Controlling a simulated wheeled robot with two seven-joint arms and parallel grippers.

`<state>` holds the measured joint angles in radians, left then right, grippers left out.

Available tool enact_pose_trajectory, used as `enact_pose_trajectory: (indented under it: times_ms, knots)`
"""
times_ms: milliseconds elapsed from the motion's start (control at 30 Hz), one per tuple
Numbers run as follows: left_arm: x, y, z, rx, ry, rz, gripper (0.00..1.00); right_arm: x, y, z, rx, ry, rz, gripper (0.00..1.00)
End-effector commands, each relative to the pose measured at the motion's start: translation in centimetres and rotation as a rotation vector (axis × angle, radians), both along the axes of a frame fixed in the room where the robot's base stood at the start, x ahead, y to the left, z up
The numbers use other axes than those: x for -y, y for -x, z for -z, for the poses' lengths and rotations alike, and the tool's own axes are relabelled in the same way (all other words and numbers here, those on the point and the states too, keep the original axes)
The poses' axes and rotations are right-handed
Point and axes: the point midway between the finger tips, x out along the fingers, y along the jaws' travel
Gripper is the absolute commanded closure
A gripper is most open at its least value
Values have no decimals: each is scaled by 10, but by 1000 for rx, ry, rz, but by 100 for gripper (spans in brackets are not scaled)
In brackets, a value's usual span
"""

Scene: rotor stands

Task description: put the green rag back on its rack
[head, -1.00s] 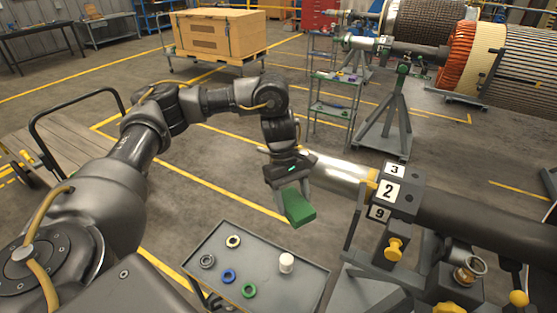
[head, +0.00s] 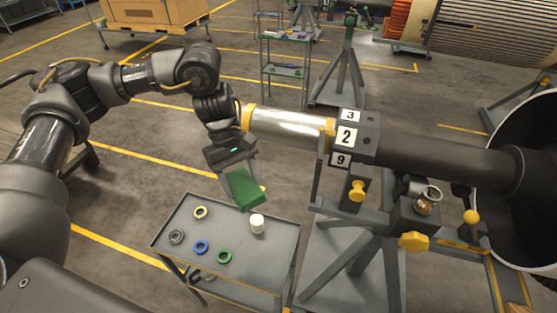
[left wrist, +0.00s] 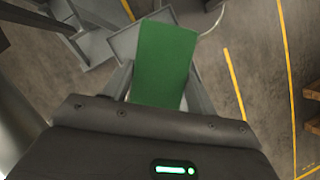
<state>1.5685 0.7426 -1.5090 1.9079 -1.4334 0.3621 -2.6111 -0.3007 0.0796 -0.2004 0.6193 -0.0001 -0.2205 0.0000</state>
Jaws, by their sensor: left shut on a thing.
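The green rag (head: 245,189) is a flat green block-like piece held at the end of my left arm. My left gripper (head: 238,178) is shut on it and holds it up, in the head view just behind the white cup on the cart. In the left wrist view the rag (left wrist: 165,65) stands out between the two fingers (left wrist: 160,85) and hides part of what lies beyond. A tall open-shelf rack (head: 286,70) with small items stands further back. I cannot tell whether it is the rag's own rack. My right gripper is not in view.
A grey cart (head: 275,262) carries several coloured rings and a white cup (head: 257,223). To the right, a stand with number blocks (head: 346,136) bears a long shaft (head: 440,160) close to my gripper. Floor left of the cart is clear.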

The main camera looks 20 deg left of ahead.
Motion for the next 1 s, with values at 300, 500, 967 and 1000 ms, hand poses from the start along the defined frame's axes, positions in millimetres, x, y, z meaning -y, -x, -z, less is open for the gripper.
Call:
enact_pose_trajectory:
  times_ms: [300,500,967,1000]
  knots:
    - [6,31,30,-9,0,17,64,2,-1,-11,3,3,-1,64]
    - [34,110,80,-13,5,94,64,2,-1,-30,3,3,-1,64]
    - [97,216,146,-11,2,-347,64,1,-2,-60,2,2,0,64]
    - [102,215,147,-10,2,-425,64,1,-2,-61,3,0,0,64]
